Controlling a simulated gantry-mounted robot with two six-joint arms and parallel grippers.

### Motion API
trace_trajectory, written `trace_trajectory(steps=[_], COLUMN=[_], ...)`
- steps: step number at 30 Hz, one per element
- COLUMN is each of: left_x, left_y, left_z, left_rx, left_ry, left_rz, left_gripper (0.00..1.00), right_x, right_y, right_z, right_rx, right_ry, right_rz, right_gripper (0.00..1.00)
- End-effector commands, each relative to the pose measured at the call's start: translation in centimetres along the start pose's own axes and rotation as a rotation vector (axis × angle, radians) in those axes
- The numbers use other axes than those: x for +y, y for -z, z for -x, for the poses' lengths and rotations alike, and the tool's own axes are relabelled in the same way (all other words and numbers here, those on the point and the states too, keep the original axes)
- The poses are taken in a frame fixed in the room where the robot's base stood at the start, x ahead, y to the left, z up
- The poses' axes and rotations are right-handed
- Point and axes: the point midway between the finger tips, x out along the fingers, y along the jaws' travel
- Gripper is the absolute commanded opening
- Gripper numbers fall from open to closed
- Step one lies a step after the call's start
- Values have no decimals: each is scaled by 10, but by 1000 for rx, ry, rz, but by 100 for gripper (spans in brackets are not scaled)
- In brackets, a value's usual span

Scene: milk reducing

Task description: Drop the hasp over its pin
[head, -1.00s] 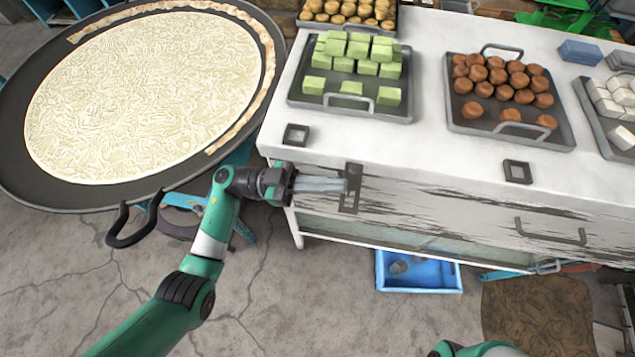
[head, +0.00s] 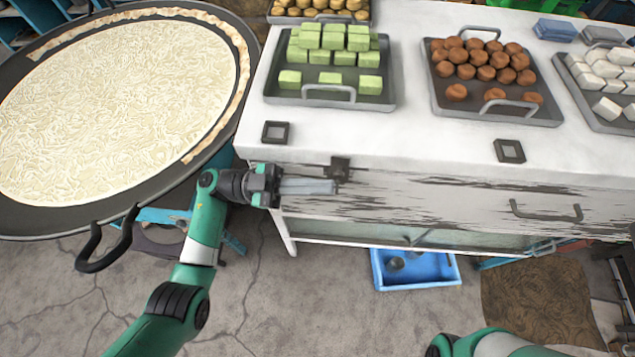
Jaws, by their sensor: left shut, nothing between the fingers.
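The dark metal hasp (head: 340,168) is at the top front edge of the white worn cabinet, left of its middle. Its upper part shows just above the fingertips of my left gripper (head: 334,187). No dark plate shows below the fingers. The gripper is shut and empty, its fingers pointing right along the cabinet front. The fingertips are at or very near the hasp; I cannot tell whether they touch. I cannot make out the pin. My right gripper is out of view; only part of the right arm shows at the bottom.
The white cabinet (head: 430,140) carries trays of green blocks (head: 338,52), brown balls (head: 480,65) and white blocks (head: 607,78). Two dark square fittings (head: 275,132) (head: 509,151) lie on its top. A drawer handle (head: 546,212) is at right. A large round pan (head: 215,135) stands left.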

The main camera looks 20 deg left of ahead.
Motion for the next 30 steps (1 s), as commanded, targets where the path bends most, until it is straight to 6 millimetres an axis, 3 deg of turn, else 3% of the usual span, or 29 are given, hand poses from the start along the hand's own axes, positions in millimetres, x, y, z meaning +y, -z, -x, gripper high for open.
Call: trace_trajectory(steps=[8, 15, 17, 24, 30], left_x=[3, 36, 34, 15, 7], left_y=[3, 18, 11, 22, 28], left_z=[-2, -15, 2, 55, 78], left_rx=[1, 5, 4, 4, 5], left_ry=[-1, -16, -13, -13, -15], left_rz=[3, 11, 5, 4, 5], left_gripper=[0, 0, 0, 0, 0], right_x=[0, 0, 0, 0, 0], right_y=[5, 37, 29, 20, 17], right_z=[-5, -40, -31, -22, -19], right_rx=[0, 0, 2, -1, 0], right_ry=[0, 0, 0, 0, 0], right_rz=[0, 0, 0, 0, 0], right_gripper=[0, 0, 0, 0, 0])
